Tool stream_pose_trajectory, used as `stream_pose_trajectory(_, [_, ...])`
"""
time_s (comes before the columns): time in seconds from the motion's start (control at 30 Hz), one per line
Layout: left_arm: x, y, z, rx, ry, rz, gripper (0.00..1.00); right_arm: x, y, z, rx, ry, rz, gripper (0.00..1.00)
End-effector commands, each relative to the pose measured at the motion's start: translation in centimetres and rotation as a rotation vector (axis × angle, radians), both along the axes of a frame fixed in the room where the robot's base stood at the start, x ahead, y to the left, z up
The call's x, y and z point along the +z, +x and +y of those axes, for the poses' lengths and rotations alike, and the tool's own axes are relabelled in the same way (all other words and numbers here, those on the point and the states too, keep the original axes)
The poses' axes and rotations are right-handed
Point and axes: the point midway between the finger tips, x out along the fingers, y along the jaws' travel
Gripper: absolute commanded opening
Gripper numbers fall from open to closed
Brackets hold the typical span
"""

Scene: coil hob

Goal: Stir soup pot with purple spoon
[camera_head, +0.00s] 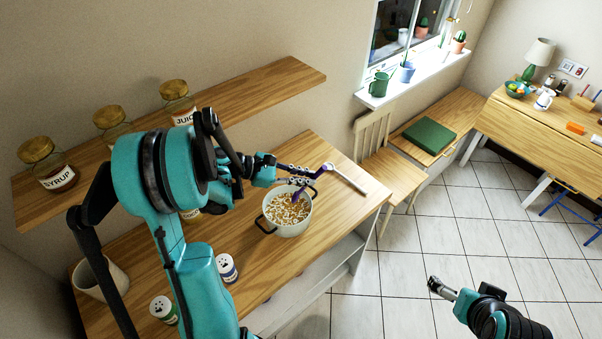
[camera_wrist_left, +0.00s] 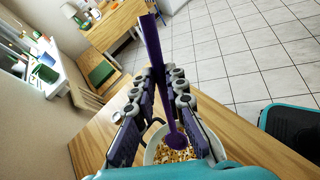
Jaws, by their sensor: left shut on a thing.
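The soup pot (camera_head: 287,219) is white with dark handles and stands on the wooden counter. It is filled with light brown pieces; it also shows in the left wrist view (camera_wrist_left: 150,154). My left gripper (camera_head: 305,183) is above the pot and shut on the purple spoon (camera_head: 322,171). In the left wrist view, the spoon (camera_wrist_left: 153,48) runs between the fingers and its lower end reaches down to the pot's contents. Part of the pot is hidden behind my gripper there. My right gripper (camera_head: 436,287) is empty over the floor at lower right; its jaw gap is too small to judge.
Two shaker cans (camera_head: 227,268) (camera_head: 163,309) stand on the counter left of the pot. A light stick-like utensil (camera_head: 346,179) lies behind the pot. A wall shelf (camera_head: 240,97) with jars (camera_head: 48,164) runs above.

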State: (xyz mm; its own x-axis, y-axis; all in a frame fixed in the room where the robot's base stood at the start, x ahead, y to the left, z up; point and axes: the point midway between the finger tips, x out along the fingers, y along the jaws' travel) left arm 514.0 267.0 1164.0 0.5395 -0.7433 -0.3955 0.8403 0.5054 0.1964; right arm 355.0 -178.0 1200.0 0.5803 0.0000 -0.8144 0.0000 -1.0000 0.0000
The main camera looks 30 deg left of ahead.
Motion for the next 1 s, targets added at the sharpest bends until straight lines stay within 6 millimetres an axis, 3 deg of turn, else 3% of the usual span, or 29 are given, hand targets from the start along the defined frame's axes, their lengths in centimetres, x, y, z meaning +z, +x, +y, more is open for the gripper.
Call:
stream_pose_trajectory(0.3, [-2.8, 0.2, -1.5, 0.000, -0.001, 0.001, 0.00, -1.8, 0.0, 0.0, 0.000, 0.000, 0.000, 1.00])
stream_pose_trajectory(1.0, [-8.7, -0.2, 1.5, 0.000, -0.001, 0.001, 0.00, -5.6, 0.0, 0.0, 0.000, 0.000, 0.000, 1.00])
